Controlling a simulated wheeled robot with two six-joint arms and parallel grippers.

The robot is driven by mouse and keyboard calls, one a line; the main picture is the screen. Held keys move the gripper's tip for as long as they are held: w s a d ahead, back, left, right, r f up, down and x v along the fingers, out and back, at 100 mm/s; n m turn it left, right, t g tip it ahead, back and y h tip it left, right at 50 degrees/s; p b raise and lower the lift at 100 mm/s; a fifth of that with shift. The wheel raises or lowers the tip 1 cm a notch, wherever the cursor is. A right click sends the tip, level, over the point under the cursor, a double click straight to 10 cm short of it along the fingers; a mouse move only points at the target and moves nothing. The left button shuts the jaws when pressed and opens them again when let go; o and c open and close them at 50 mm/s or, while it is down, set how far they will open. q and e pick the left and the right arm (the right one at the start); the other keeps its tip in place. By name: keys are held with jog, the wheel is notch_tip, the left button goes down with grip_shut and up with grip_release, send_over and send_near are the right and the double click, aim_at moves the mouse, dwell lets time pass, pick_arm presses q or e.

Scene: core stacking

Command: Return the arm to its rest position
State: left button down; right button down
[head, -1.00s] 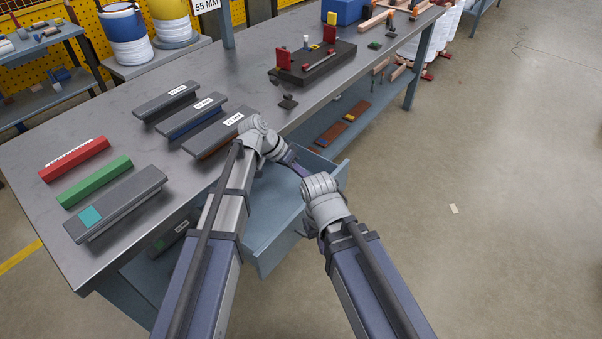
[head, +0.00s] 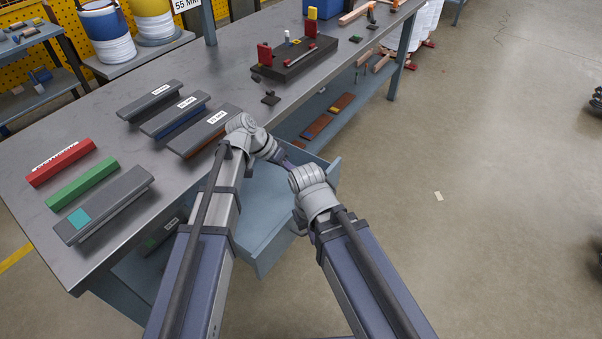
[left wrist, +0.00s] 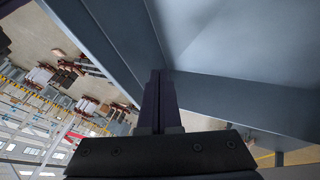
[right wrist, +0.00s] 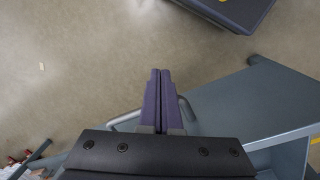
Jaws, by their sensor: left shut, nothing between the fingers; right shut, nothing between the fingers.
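My left arm reaches in over the open drawer (head: 262,248) of the workbench. Its gripper shows in the left wrist view (left wrist: 158,100), fingers together and empty, beside grey-blue panels. In the head view only a small purple part of it shows past the wrist. My right arm is bent beside the drawer, on its right. Its gripper shows in the right wrist view (right wrist: 160,100), fingers together and empty, over the floor next to a grey-blue panel and a handle. In the head view the right fingers are mostly hidden behind the wrist.
The workbench (head: 105,110) holds a red bar (head: 60,162), a green bar (head: 82,183), several grey bars and a dark fixture (head: 308,60). The drawer sticks out at the front, close to both arms. The floor (head: 490,170) to the right is largely clear.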

pick_arm(q)
jog(key=p+v, duration=0.3)
jog(key=v, duration=0.2)
jog(key=shift+w, duration=0.1)
